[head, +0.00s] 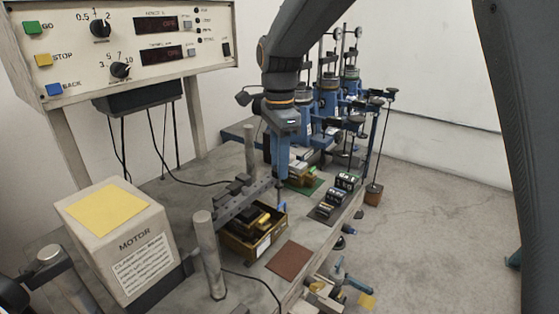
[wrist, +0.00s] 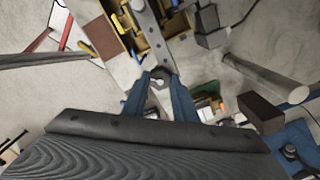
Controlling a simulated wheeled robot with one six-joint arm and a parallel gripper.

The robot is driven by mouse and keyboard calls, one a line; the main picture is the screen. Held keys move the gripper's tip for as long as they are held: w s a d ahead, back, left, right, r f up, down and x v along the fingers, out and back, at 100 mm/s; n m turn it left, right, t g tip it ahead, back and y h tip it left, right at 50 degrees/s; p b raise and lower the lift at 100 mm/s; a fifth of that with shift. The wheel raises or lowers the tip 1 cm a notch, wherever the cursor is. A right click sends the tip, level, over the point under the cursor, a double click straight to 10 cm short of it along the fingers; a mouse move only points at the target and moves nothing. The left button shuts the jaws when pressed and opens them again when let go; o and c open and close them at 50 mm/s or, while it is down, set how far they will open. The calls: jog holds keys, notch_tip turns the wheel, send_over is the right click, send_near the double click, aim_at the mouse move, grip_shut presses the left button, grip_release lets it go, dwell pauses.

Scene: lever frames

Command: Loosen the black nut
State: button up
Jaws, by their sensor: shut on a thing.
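In the wrist view the black nut (wrist: 160,82) sits at the near end of a flat metal bar (wrist: 147,22), with a pale spot at its centre. My gripper (wrist: 159,87) has its two blue fingers on either side of the nut, shut on it. In the head view my gripper (head: 281,183) points down at the right end of the dark bar (head: 240,197). The nut is hidden behind the fingers there.
Under the bar stands an open box (head: 237,247) with dark and yellow things in it. Two upright grey posts (head: 210,255) stand by the bar. A motor block (head: 122,240) is at left. A brown mat (head: 289,261) lies at the bench's front.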

jog(key=n+p, duration=0.1)
jog(key=n, duration=0.3)
jog(key=shift+r+n, duration=0.1)
jog(key=shift+n, duration=0.2)
jog(key=n+p, duration=0.1)
jog(key=n, duration=0.2)
jog(key=shift+n, duration=0.3)
jog(key=n+p, duration=0.1)
jog(key=n, duration=0.2)
jog(key=shift+n, duration=0.3)
jog(key=shift+a+n, duration=0.1)
jog(key=shift+n, duration=1.8)
jog(key=o, duration=1.1)
jog(key=shift+r+b, duration=1.05)
jog(key=shift+r, duration=2.8)
